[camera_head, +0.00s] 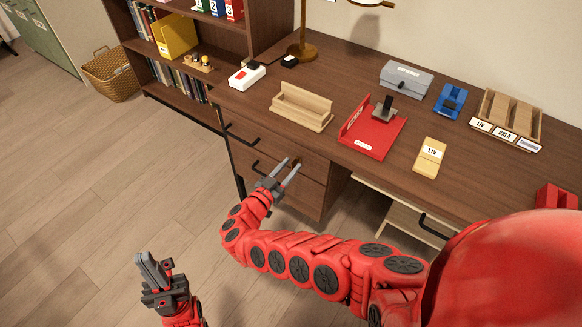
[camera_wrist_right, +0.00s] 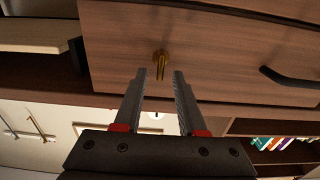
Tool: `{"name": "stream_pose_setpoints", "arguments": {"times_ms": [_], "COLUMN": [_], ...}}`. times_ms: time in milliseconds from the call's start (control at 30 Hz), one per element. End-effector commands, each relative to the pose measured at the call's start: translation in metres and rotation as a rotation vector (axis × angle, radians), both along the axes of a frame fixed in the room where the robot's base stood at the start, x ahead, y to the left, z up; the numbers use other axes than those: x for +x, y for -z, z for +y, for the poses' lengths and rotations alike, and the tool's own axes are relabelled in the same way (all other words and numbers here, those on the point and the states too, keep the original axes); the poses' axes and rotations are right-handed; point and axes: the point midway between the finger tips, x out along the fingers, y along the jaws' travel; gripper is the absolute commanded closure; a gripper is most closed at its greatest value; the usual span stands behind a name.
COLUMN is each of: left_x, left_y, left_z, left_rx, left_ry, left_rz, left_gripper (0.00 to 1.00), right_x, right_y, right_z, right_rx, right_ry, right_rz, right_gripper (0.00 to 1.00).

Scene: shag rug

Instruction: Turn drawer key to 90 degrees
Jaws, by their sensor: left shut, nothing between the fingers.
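A small brass key (camera_wrist_right: 161,64) sticks out of the wooden drawer front (camera_wrist_right: 210,52) in the right wrist view, its bow looking upright in that picture. My right gripper (camera_wrist_right: 160,73) is open, with its two fingers on either side of the key and its tips just short of the drawer face. I see no contact with the key. In the head view the right gripper (camera_head: 292,165) is at the desk's drawer unit, and its fingers mostly hide the key. My left gripper (camera_head: 146,262) is shut and empty, low over the floor and away from the desk.
A black drawer handle (camera_wrist_right: 290,78) is beside the key. A bookshelf (camera_head: 215,55) stands at the left. The floor (camera_head: 90,190) is clear.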

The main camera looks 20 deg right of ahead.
Motion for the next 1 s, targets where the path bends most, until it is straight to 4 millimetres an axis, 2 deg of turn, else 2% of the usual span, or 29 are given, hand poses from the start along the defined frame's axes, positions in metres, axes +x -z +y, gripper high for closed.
{"name": "stream_pose_setpoints", "arguments": {"times_ms": [33, 200, 267, 733, 1000], "left_x": [-0.0001, 0.0000, 0.0000, 0.0000, 0.0000], "left_y": [-0.0001, 0.0000, -0.0001, 0.0002, 0.0022], "left_z": [0.0000, 0.0000, 0.0000, 0.0000, 0.0000], "left_rx": [0.000, 0.000, 0.000, 0.000, 0.000], "left_ry": [0.000, 0.000, 0.000, 0.000, 0.000], "left_rz": [0.000, 0.000, 0.000, 0.000, 0.000], "left_gripper": [1.00, 1.00, 1.00, 1.00, 1.00], "right_x": [0.0000, 0.0000, 0.0000, -0.0002, -0.0033], "right_y": [-0.0002, -0.0002, -0.0002, -0.0003, 0.0007], "right_z": [-0.0001, -0.0001, -0.0001, -0.0005, -0.0024], "right_rx": [0.000, -0.001, 0.000, 0.011, 0.086], "right_ry": [0.000, 0.000, 0.000, 0.001, 0.006], "right_rz": [0.000, -0.001, -0.001, -0.016, -0.113], "right_gripper": [0.60, 0.91, 1.00, 1.00, 1.00]}}
